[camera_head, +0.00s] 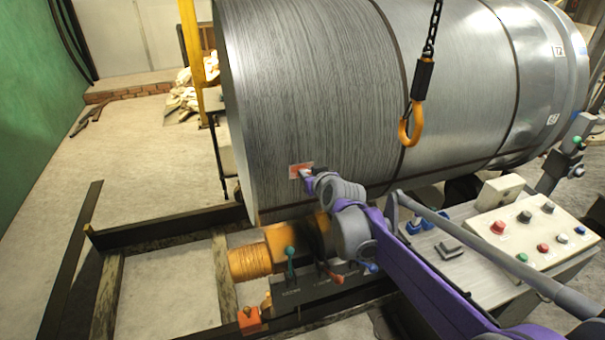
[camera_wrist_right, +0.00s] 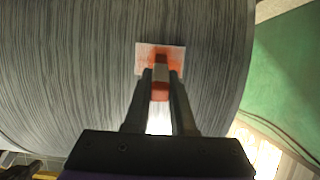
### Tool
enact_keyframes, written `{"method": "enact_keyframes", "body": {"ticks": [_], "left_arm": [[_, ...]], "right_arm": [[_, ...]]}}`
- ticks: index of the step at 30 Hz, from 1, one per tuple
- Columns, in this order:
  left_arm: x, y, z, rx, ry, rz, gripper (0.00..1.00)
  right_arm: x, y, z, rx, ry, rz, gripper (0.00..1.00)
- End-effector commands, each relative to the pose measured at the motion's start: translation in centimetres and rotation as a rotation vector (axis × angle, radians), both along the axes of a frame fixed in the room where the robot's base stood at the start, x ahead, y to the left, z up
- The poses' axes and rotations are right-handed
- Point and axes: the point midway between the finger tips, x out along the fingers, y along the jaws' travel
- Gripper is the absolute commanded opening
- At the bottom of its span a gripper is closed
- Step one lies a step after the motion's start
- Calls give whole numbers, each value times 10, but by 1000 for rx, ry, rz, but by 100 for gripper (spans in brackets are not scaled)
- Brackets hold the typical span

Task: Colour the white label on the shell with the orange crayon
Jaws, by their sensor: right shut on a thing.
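The shell is a big grey ribbed cylinder (camera_head: 310,90) lying on its side; its wall also fills most of the right wrist view (camera_wrist_right: 70,70). The label (camera_head: 295,171) is a small pale patch near the shell's left end, with orange colour over part of it. In the right wrist view the label (camera_wrist_right: 144,56) shows orange marks and a paler edge. My right gripper (camera_wrist_right: 160,75) is shut on the orange crayon (camera_wrist_right: 160,91), whose tip is at the label; contact is hard to tell. My left gripper is not in view.
A black chain with an orange hook (camera_head: 411,125) hangs before the shell. A control panel (camera_head: 530,229) with coloured buttons stands at the right. Dark beams (camera_head: 150,222) and an orange roller (camera_head: 249,263) lie below. The floor at left is mostly clear.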

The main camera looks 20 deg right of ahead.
Motion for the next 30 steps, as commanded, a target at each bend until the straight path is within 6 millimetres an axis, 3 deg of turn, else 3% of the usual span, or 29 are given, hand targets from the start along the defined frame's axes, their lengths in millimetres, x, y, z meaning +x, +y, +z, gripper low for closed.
{"method": "enact_keyframes", "body": {"ticks": [9, 17, 23, 30], "left_arm": [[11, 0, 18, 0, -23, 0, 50], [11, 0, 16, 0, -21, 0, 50], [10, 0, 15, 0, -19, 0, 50], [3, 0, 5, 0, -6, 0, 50]], "right_arm": [[2, -26, 6, 0, -11, -8, 0], [1, -44, 2, 0, -7, -6, 0], [1, -43, 1, -1, -4, -3, 0], [0, -22, -2, 0, -1, 0, 0]]}}
